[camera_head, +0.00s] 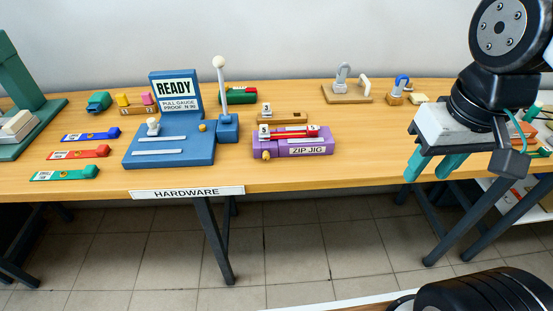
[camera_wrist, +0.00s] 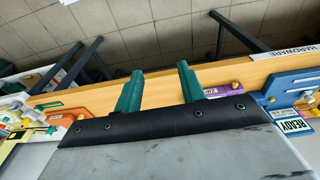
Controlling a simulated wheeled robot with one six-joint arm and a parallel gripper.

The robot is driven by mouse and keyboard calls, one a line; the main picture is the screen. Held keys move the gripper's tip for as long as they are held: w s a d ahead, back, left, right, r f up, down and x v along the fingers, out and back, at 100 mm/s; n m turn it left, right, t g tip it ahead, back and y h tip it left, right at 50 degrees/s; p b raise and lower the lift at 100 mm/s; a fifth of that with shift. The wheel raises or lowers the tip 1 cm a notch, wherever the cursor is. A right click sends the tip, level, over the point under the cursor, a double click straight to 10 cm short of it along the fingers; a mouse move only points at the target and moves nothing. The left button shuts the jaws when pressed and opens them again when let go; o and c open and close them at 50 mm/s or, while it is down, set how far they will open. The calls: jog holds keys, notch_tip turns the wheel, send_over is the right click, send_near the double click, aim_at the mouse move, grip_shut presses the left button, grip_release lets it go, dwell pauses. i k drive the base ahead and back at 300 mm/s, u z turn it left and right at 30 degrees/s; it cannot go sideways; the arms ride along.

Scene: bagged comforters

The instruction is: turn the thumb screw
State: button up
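A small yellow knob (camera_head: 266,154), which looks like a thumb screw, sits on the front left of the purple zip jig (camera_head: 292,146). In the wrist view a yellow knob (camera_wrist: 236,86) shows at the end of the purple jig (camera_wrist: 218,91). A second round yellow knob (camera_head: 202,127) is on the blue pull gauge (camera_head: 172,148); I cannot tell which one is the thumb screw. My gripper (camera_head: 427,176) hangs at the table's front edge, well right of the jig. Its green fingers are apart and empty, as the wrist view (camera_wrist: 160,72) also shows.
The gauge has an upright lever (camera_head: 222,85) with a white ball. Blue, red (camera_head: 80,151) and green tagged strips lie at left. A board with a hook (camera_head: 345,90) stands at the back. The table (camera_head: 365,145) is clear between jig and gripper.

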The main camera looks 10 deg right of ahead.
aim_at(265, 154)
jog(key=z, duration=1.6)
jog(key=k, duration=1.05)
jog(key=u, duration=1)
